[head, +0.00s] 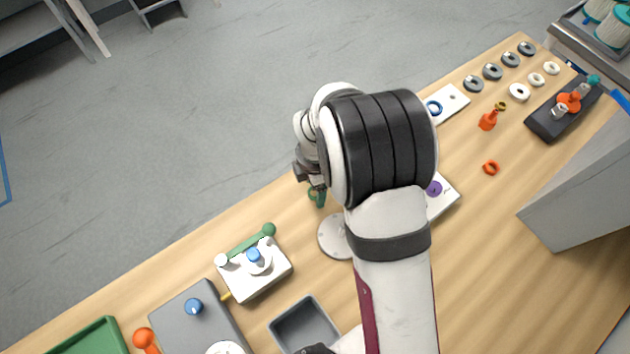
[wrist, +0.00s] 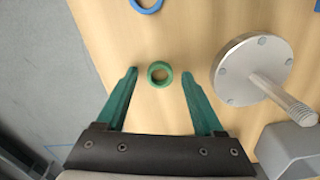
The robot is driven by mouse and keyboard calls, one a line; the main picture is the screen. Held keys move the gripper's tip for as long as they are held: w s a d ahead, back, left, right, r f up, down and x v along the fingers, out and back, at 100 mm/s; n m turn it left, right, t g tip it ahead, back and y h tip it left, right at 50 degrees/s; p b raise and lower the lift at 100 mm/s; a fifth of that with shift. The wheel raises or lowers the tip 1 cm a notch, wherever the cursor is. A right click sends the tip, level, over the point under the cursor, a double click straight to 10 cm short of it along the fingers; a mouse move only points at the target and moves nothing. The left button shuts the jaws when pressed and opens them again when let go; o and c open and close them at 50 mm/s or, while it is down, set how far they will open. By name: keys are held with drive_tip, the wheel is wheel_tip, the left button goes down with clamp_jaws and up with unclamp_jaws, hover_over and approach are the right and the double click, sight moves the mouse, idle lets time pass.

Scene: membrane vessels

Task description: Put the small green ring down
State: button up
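The small green ring (wrist: 160,74) lies flat on the wooden table in the wrist view, its hole facing up. My gripper (wrist: 160,73) is open, with its two green fingers apart on either side of the ring. There is a clear gap between the ring and each fingertip. In the head view my gripper (head: 317,196) is low near the table's far edge, mostly hidden by my own arm. The ring is hard to make out there beside the green finger.
A metal disc with a threaded stud (wrist: 228,76) stands just right of the ring; the disc also shows in the head view (head: 332,238). A blue ring (wrist: 146,4) lies beyond. A grey tray (head: 286,325) and a white fixture (head: 262,284) are nearby. The table edge is at left.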

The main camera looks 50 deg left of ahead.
wheel_tip(320, 180, up, 12)
drive_tip(key=w+d+r+m, duration=0.35)
drive_tip(key=d+m, duration=0.25)
drive_tip(key=d, duration=0.2)
drive_tip(key=w+d+r+m, duration=0.3)
drive_tip(key=d+r+m, duration=0.1)
drive_tip(key=d+m, duration=0.3)
drive_tip(key=s+d+r+m+y, duration=0.1)
drive_tip(key=s+d+m, duration=0.4)
drive_tip(key=d+m, duration=0.5)
drive_tip(key=s+d+r+m, duration=0.1)
drive_tip(key=s+d+m, duration=0.4)
drive_tip(key=d+m, duration=0.5)
drive_tip(key=m, duration=0.5)
drive_tip(key=shift+m+y, duration=0.3)
drive_tip(key=shift+y, duration=0.1)
